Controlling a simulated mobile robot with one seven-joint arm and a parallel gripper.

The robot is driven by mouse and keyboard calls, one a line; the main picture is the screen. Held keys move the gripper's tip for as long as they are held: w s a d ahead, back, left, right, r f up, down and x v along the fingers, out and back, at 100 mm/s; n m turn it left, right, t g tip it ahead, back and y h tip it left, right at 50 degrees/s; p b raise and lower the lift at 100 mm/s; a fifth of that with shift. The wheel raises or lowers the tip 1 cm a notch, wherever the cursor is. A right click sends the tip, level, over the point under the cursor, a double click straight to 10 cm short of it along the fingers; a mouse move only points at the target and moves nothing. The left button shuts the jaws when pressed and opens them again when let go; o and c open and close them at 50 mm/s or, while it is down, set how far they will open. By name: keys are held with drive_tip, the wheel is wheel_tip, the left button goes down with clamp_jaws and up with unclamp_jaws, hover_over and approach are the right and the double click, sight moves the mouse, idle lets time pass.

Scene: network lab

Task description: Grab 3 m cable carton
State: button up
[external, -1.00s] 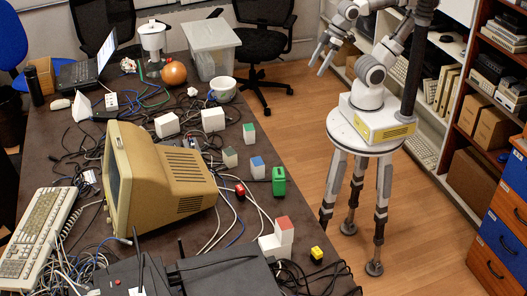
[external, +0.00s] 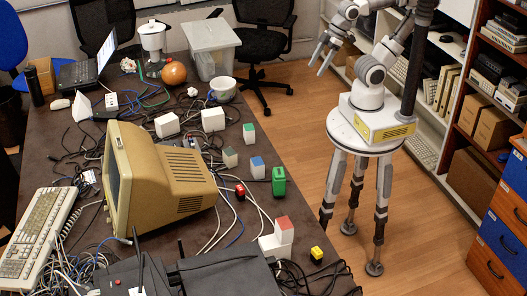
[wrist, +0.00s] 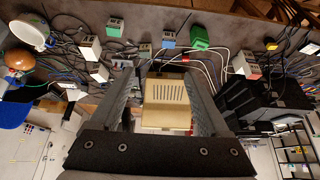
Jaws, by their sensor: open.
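Several small cartons stand on the dark table (external: 75,130). One has a green top (external: 249,133), one a blue top (external: 257,168), one a dull greenish top (external: 230,158), and a white one has a red top (external: 284,231). My gripper (external: 323,57) is open and empty, raised beyond the table's right edge. In the wrist view its fingers (wrist: 166,68) frame the beige monitor in the distance; the blue-topped carton shows above it.
A beige monitor (external: 160,180) fills the table's middle. A green canister (external: 279,181), red block (external: 240,191) and yellow block (external: 317,254) stand near the right edge. Loose cables lie among them. Open floor separates table and shelves.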

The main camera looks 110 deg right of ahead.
drive_tip(key=shift+o, duration=0.4)
drive_tip(key=n+g+h+b, duration=0.7)
drive_tip(key=n+h+b, duration=0.6)
drive_tip(key=n, duration=0.4)
hover_over(250, 130)
wheel_tip(250, 130, down, 28)
drive_tip(key=shift+d+r, duration=0.1)
drive_tip(key=shift+h, duration=0.3)
wheel_tip(250, 130, down, 7)
drive_tip(key=shift+d+b, duration=0.1)
drive_tip(key=shift+b, duration=1.15)
drive_tip(key=b+x, duration=0.1)
drive_tip(key=x, duration=0.4)
clamp_jaws()
